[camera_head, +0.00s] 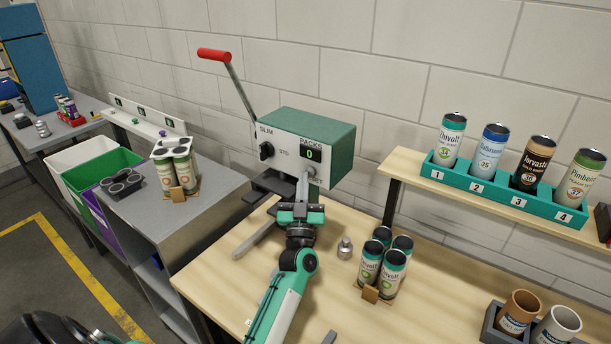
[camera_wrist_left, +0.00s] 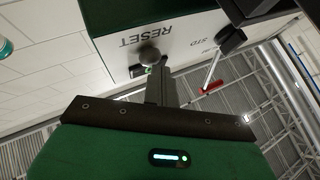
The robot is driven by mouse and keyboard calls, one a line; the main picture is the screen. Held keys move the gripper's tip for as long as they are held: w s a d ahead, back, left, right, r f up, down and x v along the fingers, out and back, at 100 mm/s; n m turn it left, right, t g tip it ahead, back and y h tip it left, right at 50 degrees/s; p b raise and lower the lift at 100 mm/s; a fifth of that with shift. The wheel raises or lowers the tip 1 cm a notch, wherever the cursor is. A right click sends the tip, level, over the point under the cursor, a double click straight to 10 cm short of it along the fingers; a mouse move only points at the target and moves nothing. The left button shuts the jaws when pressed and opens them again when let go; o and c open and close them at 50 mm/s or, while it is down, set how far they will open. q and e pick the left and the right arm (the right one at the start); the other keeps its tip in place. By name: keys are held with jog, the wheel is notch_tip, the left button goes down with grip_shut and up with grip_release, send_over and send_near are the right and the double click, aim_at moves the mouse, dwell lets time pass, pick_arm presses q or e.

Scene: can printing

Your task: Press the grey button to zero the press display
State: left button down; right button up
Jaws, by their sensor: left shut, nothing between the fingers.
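The press (camera_head: 315,135) is a green box with a white front panel, standing at the back of the wooden table. Its display (camera_head: 312,154) reads 0 under the word PACKS. The grey button (camera_head: 311,171) is a small round knob below the display. In the left wrist view the grey button (camera_wrist_left: 149,54) shows beside the word RESET. My left gripper (camera_head: 302,182) is shut and empty, its fingertips at the button. In the left wrist view the fingers (camera_wrist_left: 160,78) overlap the button's edge; I cannot tell whether they touch it. My right gripper is not in view.
A black knob (camera_head: 266,151) and a red-handled lever (camera_head: 215,55) are on the press's left side. A pack of cans (camera_head: 383,262) and a small metal weight (camera_head: 345,248) stand right of my arm. A teal can rack (camera_head: 500,188) sits on a shelf at right.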

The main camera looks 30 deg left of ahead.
pick_arm(q)
jog(key=shift+s+a+p, duration=0.1)
jog(key=shift+s+p, duration=0.3)
jog(key=shift+s, duration=0.75)
jog(key=s, duration=0.2)
jog(key=s+p, duration=0.1)
jog(key=s, duration=0.2)
jog(key=shift+a+p, duration=0.2)
jog(key=shift+p, duration=0.1)
